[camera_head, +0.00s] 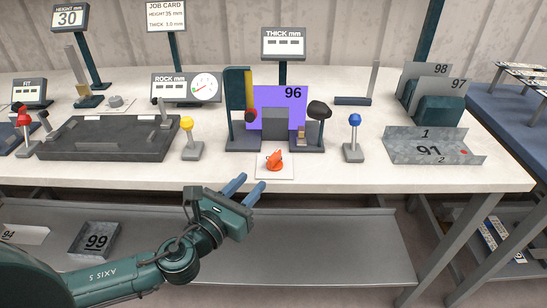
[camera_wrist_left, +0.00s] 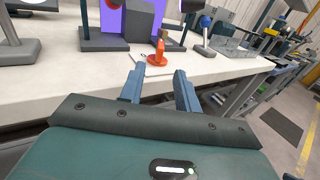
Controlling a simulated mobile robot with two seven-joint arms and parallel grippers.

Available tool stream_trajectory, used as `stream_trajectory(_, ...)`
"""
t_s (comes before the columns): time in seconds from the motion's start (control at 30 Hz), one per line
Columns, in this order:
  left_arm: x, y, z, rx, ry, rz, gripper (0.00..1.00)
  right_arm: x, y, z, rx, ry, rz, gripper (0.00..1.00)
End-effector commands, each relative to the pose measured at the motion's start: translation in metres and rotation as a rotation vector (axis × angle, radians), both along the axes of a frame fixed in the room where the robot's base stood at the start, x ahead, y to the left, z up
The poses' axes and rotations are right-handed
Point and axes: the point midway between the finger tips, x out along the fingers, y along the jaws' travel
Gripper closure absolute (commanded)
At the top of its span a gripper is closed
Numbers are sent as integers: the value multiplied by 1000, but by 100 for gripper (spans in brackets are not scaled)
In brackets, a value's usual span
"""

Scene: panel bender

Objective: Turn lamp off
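An orange rotary knob or lever (camera_head: 274,160) sits on a small white plate at the table's front edge, in front of a bright purple panel marked 96 (camera_head: 292,95). The purple panel could be the lit lamp; I cannot tell for sure. My left gripper (camera_head: 244,190) is open and empty, in front of the table edge, a little left of and nearer than the orange knob, not touching it. In the left wrist view, the knob (camera_wrist_left: 159,50) stands beyond the gap between the two blue fingers (camera_wrist_left: 160,90). My right gripper is not in view.
A yellow-knobbed lever (camera_head: 187,138) stands left of the orange knob and a blue-knobbed lever (camera_head: 354,138) right of it. Behind are a dark stand with black and red knobs and a grey block (camera_head: 275,123). A bent metal sheet (camera_head: 432,149) lies at right. The front table strip is mostly clear.

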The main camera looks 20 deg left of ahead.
Motion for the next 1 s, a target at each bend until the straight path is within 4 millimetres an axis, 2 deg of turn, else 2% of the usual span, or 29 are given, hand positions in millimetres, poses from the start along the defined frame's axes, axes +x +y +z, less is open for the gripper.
stream_trajectory(0.03,13,-3,4,-2,-5,2,67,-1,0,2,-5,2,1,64)
stream_trajectory(0.2,48,-12,3,-3,-2,2,67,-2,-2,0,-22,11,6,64)
stream_trajectory(0.4,78,-20,1,-3,0,0,67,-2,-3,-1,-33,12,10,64)
stream_trajectory(0.6,90,-23,0,-3,2,0,67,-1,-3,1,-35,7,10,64)
stream_trajectory(0.87,91,-23,0,-3,2,0,67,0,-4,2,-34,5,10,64)
stream_trajectory(1.0,91,-23,0,-3,2,0,77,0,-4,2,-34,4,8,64)
